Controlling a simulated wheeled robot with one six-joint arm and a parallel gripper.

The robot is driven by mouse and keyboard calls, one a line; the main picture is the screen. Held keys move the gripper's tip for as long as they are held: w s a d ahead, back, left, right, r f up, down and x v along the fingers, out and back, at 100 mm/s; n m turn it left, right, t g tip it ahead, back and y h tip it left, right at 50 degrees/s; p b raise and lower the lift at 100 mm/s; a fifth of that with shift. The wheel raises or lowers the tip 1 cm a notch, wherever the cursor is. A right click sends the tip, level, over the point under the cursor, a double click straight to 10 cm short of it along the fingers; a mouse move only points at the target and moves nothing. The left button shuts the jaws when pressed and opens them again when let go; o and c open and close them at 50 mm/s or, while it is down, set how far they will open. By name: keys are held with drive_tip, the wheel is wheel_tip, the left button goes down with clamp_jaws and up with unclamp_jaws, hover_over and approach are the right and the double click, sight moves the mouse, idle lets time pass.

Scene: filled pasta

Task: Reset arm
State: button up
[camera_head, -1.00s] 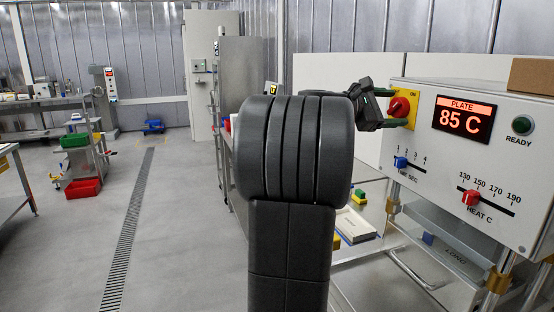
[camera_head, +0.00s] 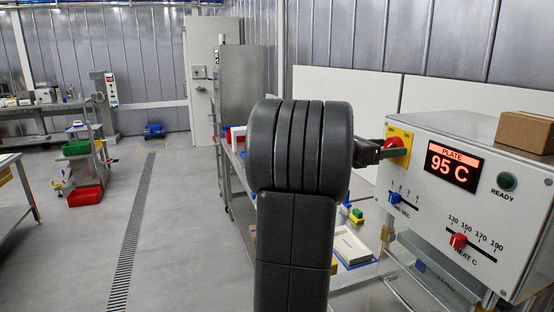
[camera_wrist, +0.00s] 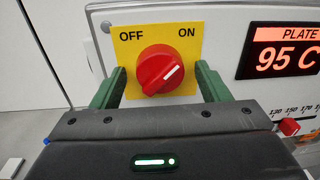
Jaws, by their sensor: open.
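My gripper (camera_wrist: 160,90) is open in the wrist view, with one green finger on each side of the red rotary switch (camera_wrist: 162,70). I cannot tell whether the fingers touch it. The knob sits on a yellow plate (camera_wrist: 128,50) marked OFF and ON, and its white line points up and right towards ON. In the head view the gripper (camera_head: 384,152) is at the yellow plate (camera_head: 399,133), partly hidden by my dark arm. The machine's white control box (camera_head: 480,160) has a red display (camera_head: 453,166) reading PLATE 95 C.
A green READY button (camera_head: 507,181), a blue time slider (camera_head: 394,197) and a red heat slider (camera_head: 458,241) are on the panel. A cardboard box (camera_head: 525,132) sits on top of the machine. A bench with a white tray (camera_head: 351,247) stands below. Open floor is at left.

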drive_tip(key=shift+n+p, duration=0.6)
drive_tip(key=shift+n, duration=0.2)
